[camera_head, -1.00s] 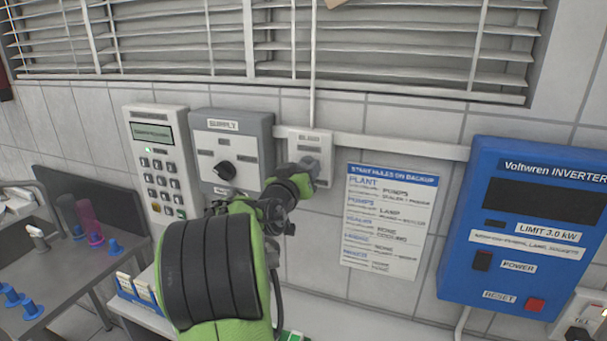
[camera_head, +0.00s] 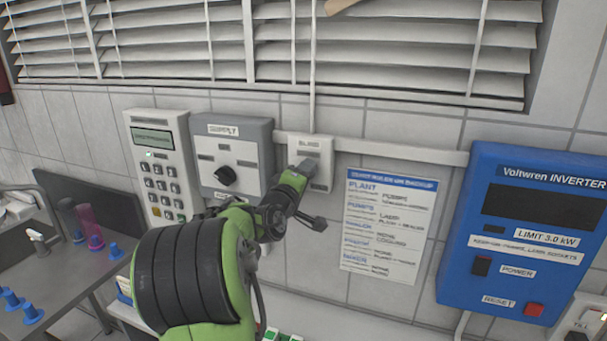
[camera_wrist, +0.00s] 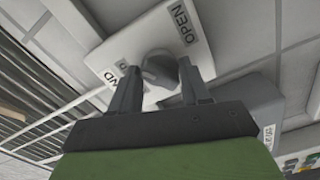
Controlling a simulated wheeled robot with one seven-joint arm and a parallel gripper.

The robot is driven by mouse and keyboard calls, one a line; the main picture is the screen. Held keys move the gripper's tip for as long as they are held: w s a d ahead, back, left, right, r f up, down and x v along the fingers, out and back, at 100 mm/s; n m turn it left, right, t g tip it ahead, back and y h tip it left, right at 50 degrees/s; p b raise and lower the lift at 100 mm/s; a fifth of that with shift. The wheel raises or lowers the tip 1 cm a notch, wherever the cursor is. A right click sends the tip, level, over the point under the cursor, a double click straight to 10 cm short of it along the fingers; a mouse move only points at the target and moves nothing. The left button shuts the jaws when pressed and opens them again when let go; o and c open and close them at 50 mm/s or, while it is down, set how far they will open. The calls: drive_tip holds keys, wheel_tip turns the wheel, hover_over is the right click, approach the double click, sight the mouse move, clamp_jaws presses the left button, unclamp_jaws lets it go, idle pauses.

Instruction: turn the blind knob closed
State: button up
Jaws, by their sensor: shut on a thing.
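The blind control is a small white wall box (camera_head: 323,147) with a grey knob, under the window blind (camera_head: 390,62). In the head view my gripper (camera_head: 303,168) covers most of the knob. The wrist view shows an OPEN label on the white plate (camera_wrist: 145,30) and another label partly hidden by the left finger. The blind's slats are tilted, broad faces showing, with dark gaps between them.
A grey supply box (camera_head: 232,150) with a black knob and a keypad panel (camera_head: 160,165) are on the left. A rules sheet (camera_head: 388,230) and a blue inverter (camera_head: 530,240) are on the right. A bench (camera_head: 75,270) with blue fittings stands lower left.

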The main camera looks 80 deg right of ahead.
drive_tip(key=shift+n+p, duration=3.5)
drive_tip(key=shift+n, duration=2.2)
drive_tip(key=o, duration=1.1)
drive_tip(key=shift+c, duration=0.2)
drive_tip(key=shift+w+a, duration=0.1)
drive_tip(key=w+a+b, duration=0.1)
drive_tip(key=a+b, duration=0.2)
drive_tip(key=a, duration=1.2)
drive_tip(key=shift+w+a, duration=0.2)
drive_tip(key=shift+a, duration=0.1)
